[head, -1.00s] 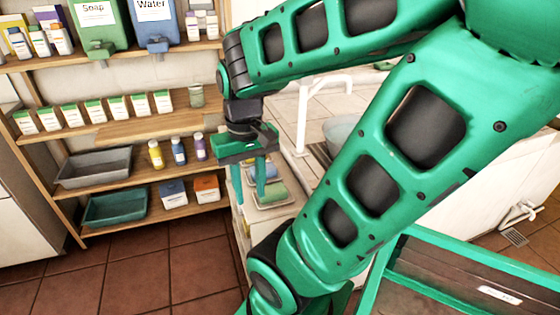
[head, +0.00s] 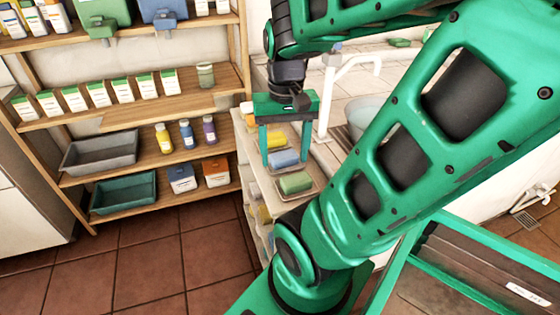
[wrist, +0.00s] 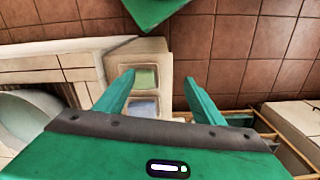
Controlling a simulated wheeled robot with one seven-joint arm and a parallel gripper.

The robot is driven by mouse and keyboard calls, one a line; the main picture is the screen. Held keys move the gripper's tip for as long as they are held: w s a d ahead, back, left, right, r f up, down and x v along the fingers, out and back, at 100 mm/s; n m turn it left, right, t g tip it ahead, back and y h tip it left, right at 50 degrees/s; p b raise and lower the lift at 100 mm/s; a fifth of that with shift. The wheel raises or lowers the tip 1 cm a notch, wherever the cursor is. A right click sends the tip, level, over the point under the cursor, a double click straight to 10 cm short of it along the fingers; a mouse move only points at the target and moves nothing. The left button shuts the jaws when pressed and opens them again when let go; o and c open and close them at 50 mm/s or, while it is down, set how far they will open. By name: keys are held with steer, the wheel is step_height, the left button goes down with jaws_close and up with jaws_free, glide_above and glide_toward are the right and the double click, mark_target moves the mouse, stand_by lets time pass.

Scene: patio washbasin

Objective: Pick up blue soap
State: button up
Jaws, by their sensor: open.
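The blue soap (head: 284,158) lies in a shallow dish on the light counter, between a green soap (head: 295,182) in front and a yellow soap (head: 277,140) behind. My gripper (head: 286,158) is open and empty, fingers pointing down. In the head view its two fingers appear on either side of the blue soap; their height above it is hard to judge. In the wrist view the blue soap (wrist: 145,108) shows between the fingers, nearer the palm, with the green soap (wrist: 145,79) close to the fingertip line. My gripper (wrist: 159,76) touches neither soap visibly.
A white faucet (head: 330,95) stands close to the right of my gripper, with a basin (head: 358,118) beyond. A wooden shelf (head: 120,105) at left holds boxes, bottles, a grey tray (head: 100,153) and a green tray (head: 123,192). Tiled floor (head: 150,260) is clear at lower left.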

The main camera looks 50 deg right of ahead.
steer(key=w+d+f+m, duration=0.1)
steer(key=w+d+m, duration=0.6)
steer(key=m, duration=0.8)
glide_above(283, 155)
step_height(283, 155, down, 4)
steer(key=f, duration=0.1)
step_height(283, 155, down, 4)
steer(key=shift+w+f, duration=0.15)
steer(key=shift+f, duration=0.1)
steer(key=shift+s+f, duration=0.2)
steer(key=shift+f, duration=2.55)
steer(key=shift+d, duration=0.1)
steer(key=c, duration=1.2)
